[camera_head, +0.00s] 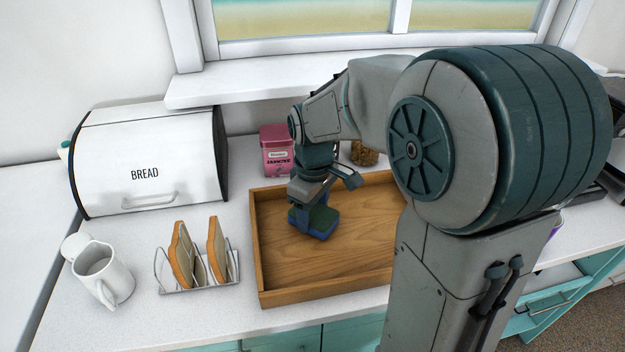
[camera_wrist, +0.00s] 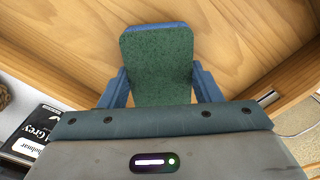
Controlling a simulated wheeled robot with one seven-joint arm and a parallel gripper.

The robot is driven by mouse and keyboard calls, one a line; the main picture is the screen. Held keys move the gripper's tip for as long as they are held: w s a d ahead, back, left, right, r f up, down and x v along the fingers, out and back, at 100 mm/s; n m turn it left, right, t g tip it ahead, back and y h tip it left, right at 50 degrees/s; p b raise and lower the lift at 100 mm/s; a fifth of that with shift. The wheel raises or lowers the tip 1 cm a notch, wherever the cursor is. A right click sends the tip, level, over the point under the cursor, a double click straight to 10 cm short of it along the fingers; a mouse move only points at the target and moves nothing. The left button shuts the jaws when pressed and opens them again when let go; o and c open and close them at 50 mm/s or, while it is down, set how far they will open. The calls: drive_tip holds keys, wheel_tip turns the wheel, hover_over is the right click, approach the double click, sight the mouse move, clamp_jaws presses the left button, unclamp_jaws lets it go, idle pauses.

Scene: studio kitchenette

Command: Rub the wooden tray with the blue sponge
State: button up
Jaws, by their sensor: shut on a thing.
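The wooden tray (camera_head: 345,257) lies on the white counter, with raised walls around a flat floor. The blue sponge (camera_head: 318,233) has a dark green top and is inside the tray, in its left part. My gripper (camera_head: 312,213) points down and is shut on the sponge. In the wrist view the sponge (camera_wrist: 158,65) sits between my two blue fingers, green face towards the camera, over the wooden tray floor (camera_wrist: 240,38). Its underside is hidden, so I cannot tell for certain whether it touches the floor. My arm hides the tray's right part.
A toast rack (camera_head: 200,288) with two bread slices stands left of the tray. A white jug (camera_head: 103,275) and a white bread bin (camera_head: 150,165) are farther left. A pink tin (camera_head: 277,152) and a jar (camera_head: 363,154) stand behind the tray, below the window ledge.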

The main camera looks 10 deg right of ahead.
drive_tip(key=shift+r+p, duration=2.5)
drive_tip(key=shift+r, duration=1.35)
drive_tip(key=shift+d, duration=0.1)
